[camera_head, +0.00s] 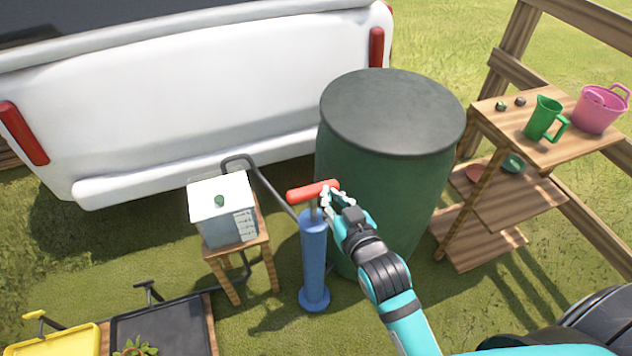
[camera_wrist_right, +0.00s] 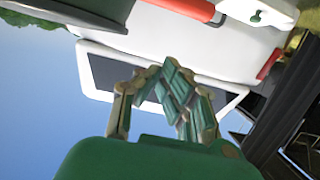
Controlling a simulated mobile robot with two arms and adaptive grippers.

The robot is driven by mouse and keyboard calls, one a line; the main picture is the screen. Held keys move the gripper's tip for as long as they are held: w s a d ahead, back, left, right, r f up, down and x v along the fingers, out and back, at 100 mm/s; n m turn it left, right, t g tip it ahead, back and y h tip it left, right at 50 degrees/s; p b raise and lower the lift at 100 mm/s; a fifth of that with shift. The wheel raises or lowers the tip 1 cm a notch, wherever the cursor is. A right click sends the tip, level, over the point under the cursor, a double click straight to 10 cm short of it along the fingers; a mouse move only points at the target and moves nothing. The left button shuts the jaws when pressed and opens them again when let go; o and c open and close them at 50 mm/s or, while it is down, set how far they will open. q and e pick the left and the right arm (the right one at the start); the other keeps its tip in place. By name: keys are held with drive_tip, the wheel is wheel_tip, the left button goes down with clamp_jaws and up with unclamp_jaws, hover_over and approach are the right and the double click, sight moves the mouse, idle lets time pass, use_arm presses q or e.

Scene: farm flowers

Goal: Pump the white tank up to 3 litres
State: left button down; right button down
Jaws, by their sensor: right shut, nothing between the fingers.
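The white tank (camera_head: 221,212) is a small box with a green knob on top and a marked scale on its side. It stands on a small wooden stool (camera_head: 236,246); the liquid level is too small to read. The blue pump (camera_head: 314,262) stands upright on the grass beside it, with a red crossbar handle (camera_head: 308,191) on top. A dark hose (camera_head: 270,183) runs between pump and tank. My right gripper (camera_head: 329,197) is shut and empty at the right end of the handle; touching or apart, I cannot tell. The right wrist view shows its fingers (camera_wrist_right: 168,88). My left gripper is out of view.
A large green barrel (camera_head: 385,190) stands close behind my right gripper. A wooden shelf (camera_head: 520,190) holds a green jug (camera_head: 544,118) and a pink bucket (camera_head: 601,109). A white vehicle (camera_head: 180,110) fills the back left. Yellow (camera_head: 62,342) and dark (camera_head: 165,325) wheelbarrow-like trays lie front left.

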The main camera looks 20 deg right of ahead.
hover_over(313, 191)
wheel_tip(313, 191, down, 2)
drive_tip(key=shift+s+d+f, duration=0.1)
drive_tip(key=shift+s+f, duration=0.05)
drive_tip(key=shift+f, duration=0.6)
drive_tip(key=shift+s+d+f, duration=0.1)
drive_tip(key=shift+s+f, duration=0.05)
drive_tip(key=shift+f, duration=0.65)
drive_tip(key=shift+s+d+f, duration=0.1)
drive_tip(key=shift+s+f, duration=0.05)
drive_tip(key=shift+f, duration=0.6)
